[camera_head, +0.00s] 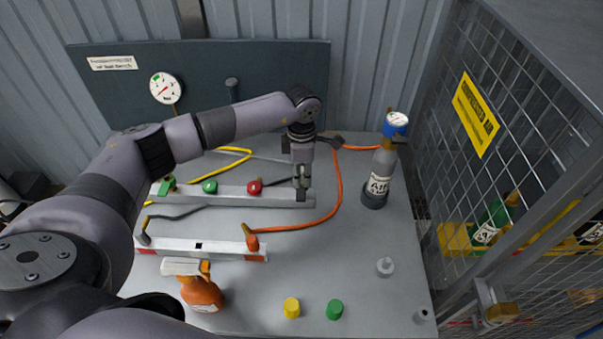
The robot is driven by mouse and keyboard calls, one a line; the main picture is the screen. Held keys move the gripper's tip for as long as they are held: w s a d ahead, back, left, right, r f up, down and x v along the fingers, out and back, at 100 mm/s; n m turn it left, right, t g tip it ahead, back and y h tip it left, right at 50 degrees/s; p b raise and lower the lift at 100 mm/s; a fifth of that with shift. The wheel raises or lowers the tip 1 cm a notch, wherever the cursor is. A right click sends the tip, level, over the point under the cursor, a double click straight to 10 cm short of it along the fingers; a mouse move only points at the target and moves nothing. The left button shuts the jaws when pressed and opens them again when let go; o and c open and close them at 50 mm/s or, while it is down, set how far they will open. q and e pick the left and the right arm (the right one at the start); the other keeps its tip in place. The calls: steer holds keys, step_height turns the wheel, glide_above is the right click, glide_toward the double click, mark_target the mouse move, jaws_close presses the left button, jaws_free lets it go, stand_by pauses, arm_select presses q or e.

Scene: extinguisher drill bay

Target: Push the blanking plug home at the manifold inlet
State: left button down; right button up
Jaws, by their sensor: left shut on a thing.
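The gripper is shut on a small dark piece, taken to be the blanking plug (301,195). The plug is mostly hidden by the fingers. Whether it sits in the inlet, touches it or is just above it, I cannot tell. The inlet itself is hidden behind the gripper. My right gripper is not in view.
A grey AIR cylinder (379,180) with a gauge stands to the right, an orange hose (338,185) running near the gripper. A front bar (205,253), orange spray bottle (202,293), yellow cap (291,308) and green cap (335,309) are nearer. A mesh cage (545,130) bounds the right.

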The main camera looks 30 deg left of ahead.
arm_select(q)
steer(key=shift+f, duration=0.1)
steer(key=c, duration=1.3)
jaws_free()
step_height(320, 180, up, 12)
steer(key=shift+r, duration=0.1)
